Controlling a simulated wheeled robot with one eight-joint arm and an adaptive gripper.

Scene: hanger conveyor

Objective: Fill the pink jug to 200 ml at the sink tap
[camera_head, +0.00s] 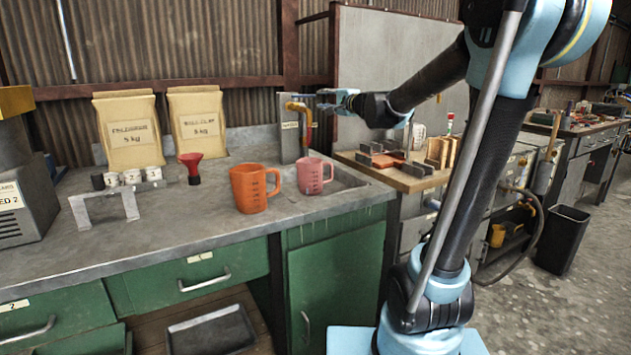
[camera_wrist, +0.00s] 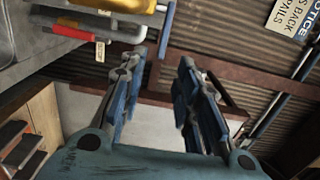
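The pink jug (camera_head: 312,176) stands upright at the sink, with dark measuring marks on its side and its handle to the right. The yellow tap (camera_head: 299,107) is mounted on a grey panel, and its spout comes down just above or behind the jug's rim. No water stream shows, and the jug's inside is hidden. My gripper (camera_head: 326,99) is raised to the right of the tap, above the jug, and holds nothing. In the wrist view its fingers (camera_wrist: 164,60) are apart; the yellow pipe (camera_wrist: 108,5) and a red lever (camera_wrist: 70,31) lie beyond them at upper left.
An orange jug (camera_head: 250,189) stands just left of the pink one. A red funnel (camera_head: 191,164), a metal stand (camera_head: 105,200) and two paper sacks (camera_head: 130,130) are farther left. A wooden bench top (camera_head: 395,177) with small parts lies right of the sink.

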